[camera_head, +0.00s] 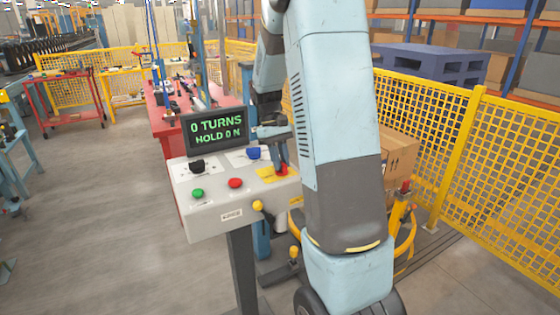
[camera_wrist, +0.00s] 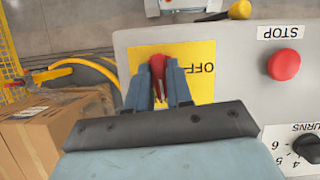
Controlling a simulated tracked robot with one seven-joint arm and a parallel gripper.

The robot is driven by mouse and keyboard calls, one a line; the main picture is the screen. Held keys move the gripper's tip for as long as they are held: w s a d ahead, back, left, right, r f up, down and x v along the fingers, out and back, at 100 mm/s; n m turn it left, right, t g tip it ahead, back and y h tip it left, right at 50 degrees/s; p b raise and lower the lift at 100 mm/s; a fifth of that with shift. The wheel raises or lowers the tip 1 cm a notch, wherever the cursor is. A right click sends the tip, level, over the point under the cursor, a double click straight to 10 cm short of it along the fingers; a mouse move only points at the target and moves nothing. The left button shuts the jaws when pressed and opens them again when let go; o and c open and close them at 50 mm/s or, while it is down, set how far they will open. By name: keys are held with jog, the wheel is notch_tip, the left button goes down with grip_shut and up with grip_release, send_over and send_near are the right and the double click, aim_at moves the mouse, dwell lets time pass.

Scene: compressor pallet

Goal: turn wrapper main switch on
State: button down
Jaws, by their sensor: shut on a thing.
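The main switch is a red handle (camera_head: 283,169) on a yellow plate (camera_head: 266,173), at the right of the grey control box. In the wrist view the red handle (camera_wrist: 158,65) stands between my fingers, and the yellow plate (camera_wrist: 203,88) shows "OFF" to its right. My gripper (camera_head: 281,160) reaches down onto the switch, and its two fingers (camera_wrist: 159,92) are shut on the handle. The fingers hide the handle's sides and part of the plate.
The control box (camera_head: 217,225) carries a green button (camera_head: 198,193), a red stop button (camera_head: 235,183), black and blue knobs and a yellow knob (camera_head: 257,206). A display (camera_head: 216,130) reads "0 TURNS, HOLD 0 N". Cardboard boxes (camera_head: 398,150) and yellow fencing (camera_head: 516,190) stand to the right.

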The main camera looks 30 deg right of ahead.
jog(key=shift+m, duration=0.7)
jog(key=c, duration=1.1)
grip_release()
jog(key=v, duration=1.3)
jog(key=shift+w+d+r, duration=0.15)
jog(key=shift+d+r, duration=0.15)
